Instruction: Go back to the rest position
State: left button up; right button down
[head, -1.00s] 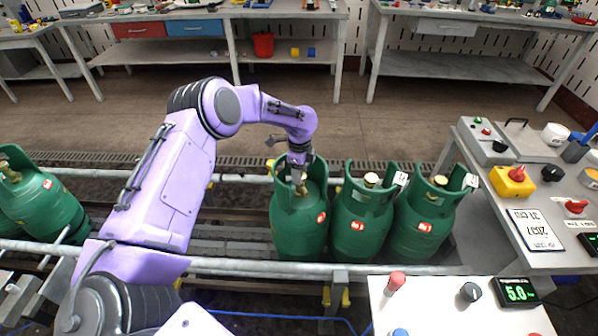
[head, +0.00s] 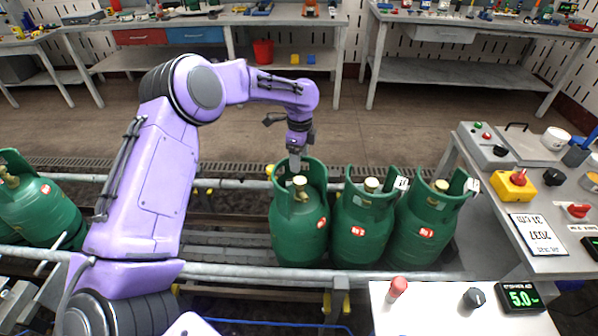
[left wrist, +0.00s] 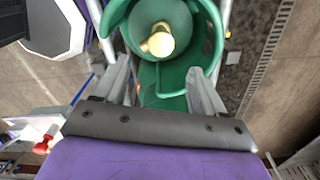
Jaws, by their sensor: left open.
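My left gripper (head: 295,160) is above a green gas cylinder (head: 298,229) on the conveyor, at the back of its collar, open and empty. In the left wrist view, the fingers of the left gripper (left wrist: 168,88) are spread apart, with the cylinder's green collar (left wrist: 205,30) and brass valve (left wrist: 158,42) beyond them. The cylinder stands upright, leftmost of a group of three. Two more green cylinders (head: 360,231) (head: 425,230) stand close to its right. My right gripper is not in view.
Another green cylinder (head: 40,212) is at the far left on the conveyor, between metal rails (head: 235,270). A control table (head: 545,245) with buttons stands at right. A white panel (head: 440,318) with a display reading 5.0 is at front. Workbenches stand at the back.

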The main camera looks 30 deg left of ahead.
pick_arm(q)
notch_tip(320, 180, up, 2)
dwell(0.5)
jog(key=s+d+f+n+h, duration=0.1)
jog(key=s+d+f+n, duration=0.35)
jog(key=f, duration=0.35)
jog(key=s+d+f+n+t, duration=0.1)
jog(key=s+d+f+n, duration=0.3)
jog(key=f, duration=0.4)
jog(key=s+d+f+n+h, duration=0.1)
jog(key=s+d+f+n, duration=0.1)
jog(key=s+d+f, duration=0.5)
jog(key=s+a+f+n+t+y, duration=0.1)
jog(key=s+a+n, duration=0.3)
jog(key=s, duration=0.7)
jog(key=s+a+f+n+t+y, duration=0.1)
jog(key=s+a+n+y, duration=0.3)
jog(key=s+n, duration=0.3)
jog(key=s, duration=0.5)
jog(key=shift+a+f, duration=0.2)
jog(key=shift+a, duration=0.05)
